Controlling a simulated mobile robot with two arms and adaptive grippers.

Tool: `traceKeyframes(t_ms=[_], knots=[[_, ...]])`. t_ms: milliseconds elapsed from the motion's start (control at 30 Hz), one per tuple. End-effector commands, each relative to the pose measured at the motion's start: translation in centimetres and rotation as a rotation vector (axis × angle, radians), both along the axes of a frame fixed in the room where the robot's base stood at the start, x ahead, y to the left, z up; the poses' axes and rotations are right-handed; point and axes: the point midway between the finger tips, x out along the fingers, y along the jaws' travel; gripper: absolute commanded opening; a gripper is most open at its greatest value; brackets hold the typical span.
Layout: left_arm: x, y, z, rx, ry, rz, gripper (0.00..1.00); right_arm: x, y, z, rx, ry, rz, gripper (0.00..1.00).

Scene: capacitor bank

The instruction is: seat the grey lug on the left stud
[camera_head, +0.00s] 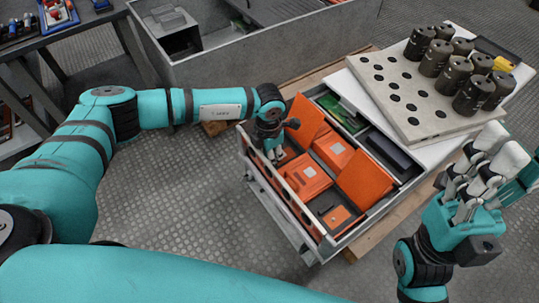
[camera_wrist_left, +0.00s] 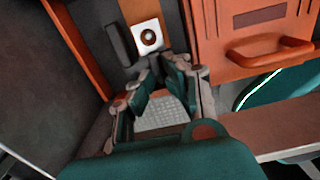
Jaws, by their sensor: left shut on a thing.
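My left gripper (camera_head: 272,152) reaches down into the left end of an open grey tray (camera_head: 326,238) in the head view. In the left wrist view its fingertips (camera_wrist_left: 158,75) are drawn together. The grey lug held between them is mostly hidden by the fingers. Just beyond the tips is a pale square plate (camera_wrist_left: 148,38) with a dark ring and a small round centre, on an orange strip. I cannot tell if this is the left stud's seat. My right gripper (camera_head: 486,165) is open and empty at the right, outside the tray.
Orange boxes and panels (camera_head: 306,177) stand close beside my left gripper. One orange block with a handle (camera_wrist_left: 262,48) is right of the fingers. A perforated board (camera_head: 405,105) with several dark cylinders (camera_head: 472,96) lies right of the tray. Bare floor (camera_head: 170,190) is left.

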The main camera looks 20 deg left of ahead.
Motion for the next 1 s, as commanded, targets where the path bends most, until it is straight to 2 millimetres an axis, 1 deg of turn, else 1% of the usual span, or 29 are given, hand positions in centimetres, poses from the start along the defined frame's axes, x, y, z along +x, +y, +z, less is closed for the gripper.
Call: traceKeyframes(t_ms=[33,67,433,700,1000], knots=[[0.1,1.0,-0.6,0.019,0.0,0.008,0.0,0.0,0.0,0.0,0.0,-0.001,0.0,0.4],[0.1,1.1,-0.6,0.019,0.0,0.008,0.0,0.0,0.0,0.0,0.001,-0.002,0.0,0.4],[0.0,1.2,-0.8,0.022,0.002,0.008,0.0,-0.1,0.0,-0.2,0.0,0.002,0.0,0.4],[0.0,1.2,-1.4,0.022,0.003,0.007,0.0,0.1,0.0,-0.5,-0.003,0.005,0.0,0.4],[0.1,1.1,-1.8,0.021,0.001,0.009,0.0,0.2,0.1,-0.1,-0.005,-0.02,0.0,0.4]])
